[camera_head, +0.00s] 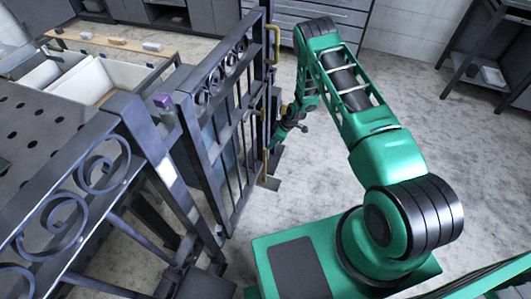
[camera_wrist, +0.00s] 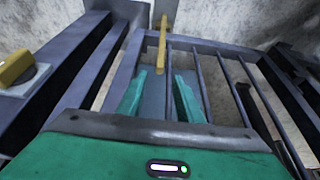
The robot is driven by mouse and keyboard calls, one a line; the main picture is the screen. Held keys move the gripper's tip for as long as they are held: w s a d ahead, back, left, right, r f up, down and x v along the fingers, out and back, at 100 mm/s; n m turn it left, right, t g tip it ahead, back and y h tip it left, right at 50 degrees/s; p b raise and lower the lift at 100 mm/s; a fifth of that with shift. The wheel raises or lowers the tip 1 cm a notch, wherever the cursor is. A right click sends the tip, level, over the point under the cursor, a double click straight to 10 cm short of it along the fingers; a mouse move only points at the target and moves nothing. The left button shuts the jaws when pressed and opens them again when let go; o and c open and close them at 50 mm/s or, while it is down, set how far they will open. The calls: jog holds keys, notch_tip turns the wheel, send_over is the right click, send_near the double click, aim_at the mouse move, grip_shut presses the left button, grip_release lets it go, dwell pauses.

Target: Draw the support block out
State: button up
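The dark scroll gate (camera_head: 225,130) has vertical bars and ring-shaped scrolls. Yellow upright bars are on its right end, one high (camera_head: 275,45) and one low (camera_head: 263,165). My gripper (camera_head: 277,138) is low beside that end, partly hidden by my arm. In the wrist view my gripper's two green fingers (camera_wrist: 160,82) are apart. A blue-grey flat surface (camera_wrist: 153,103) shows between them, and a yellow bar (camera_wrist: 162,45) stands just beyond the tips. I see no contact. I cannot tell which piece is the support block; a dark flat piece (camera_head: 270,183) lies at the gate's foot.
A small purple block (camera_head: 162,100) sits near the gate's left post. A scrolled fence section (camera_head: 75,190) is at left, with a white bin (camera_head: 90,80) behind it. A yellow knob (camera_wrist: 16,66) shows at wrist-view left.

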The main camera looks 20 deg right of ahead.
aim_at(266, 149)
jog(key=x, duration=1)
jog(key=shift+f, duration=0.3)
jog(key=shift+a, duration=0.1)
grip_shut()
